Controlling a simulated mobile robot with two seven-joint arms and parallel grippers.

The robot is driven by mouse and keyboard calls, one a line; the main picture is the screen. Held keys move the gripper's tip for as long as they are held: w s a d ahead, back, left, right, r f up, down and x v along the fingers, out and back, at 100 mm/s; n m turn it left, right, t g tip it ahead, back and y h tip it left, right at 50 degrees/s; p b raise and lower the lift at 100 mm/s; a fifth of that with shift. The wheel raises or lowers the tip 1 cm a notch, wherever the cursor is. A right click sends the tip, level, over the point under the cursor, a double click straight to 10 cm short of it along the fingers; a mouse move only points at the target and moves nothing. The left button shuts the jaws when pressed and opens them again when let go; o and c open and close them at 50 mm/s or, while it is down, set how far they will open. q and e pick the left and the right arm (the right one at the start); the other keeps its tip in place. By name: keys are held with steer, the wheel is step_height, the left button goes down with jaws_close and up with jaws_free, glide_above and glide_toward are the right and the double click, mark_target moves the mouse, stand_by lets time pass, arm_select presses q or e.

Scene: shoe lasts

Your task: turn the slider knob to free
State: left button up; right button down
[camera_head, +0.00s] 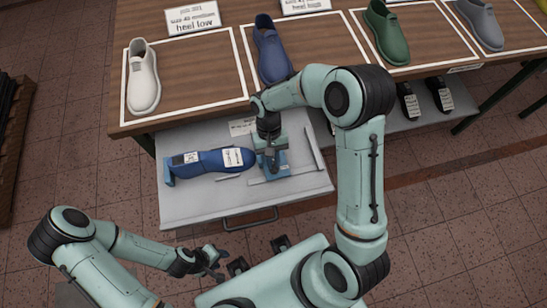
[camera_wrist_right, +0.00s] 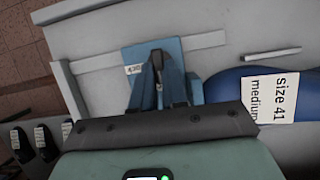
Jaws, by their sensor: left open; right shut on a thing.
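The blue slider block (camera_head: 282,168) sits on a rail in the pulled-out grey drawer (camera_head: 190,212). In the right wrist view the blue slider block (camera_wrist_right: 133,57) carries a small white label, too small to read surely. My right gripper (camera_head: 268,150) is over the block, its fingers (camera_wrist_right: 158,82) shut on a small dark knob (camera_wrist_right: 157,59) that they mostly hide. The knob's setting cannot be read. A blue shoe last (camera_head: 205,162) lies left of the block in the drawer. My left gripper (camera_head: 212,262) is open and empty in front of the drawer.
A wooden table with a white shoe (camera_head: 143,80), a blue shoe (camera_head: 271,50) and a green shoe (camera_head: 386,32) stands behind the drawer. The drawer handle (camera_head: 250,222) is at its front. Dark lasts (camera_head: 408,102) sit on a lower shelf at right.

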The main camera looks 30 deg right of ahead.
steer(key=shift+n, duration=0.3)
steer(key=c, duration=1.2)
jaws_free()
arm_select(q)
steer(key=shift+r, duration=0.1)
arm_select(e)
steer(key=shift+o, duration=0.2)
steer(key=shift+r, duration=0.1)
arm_select(q)
steer(key=shift+w+r+p, duration=0.75)
steer(key=shift+r+p, duration=0.05)
steer(key=shift+r, duration=0.2)
arm_select(e)
steer(key=v, duration=1.3)
steer(key=shift+r, duration=0.15)
steer(key=shift+a, duration=0.1)
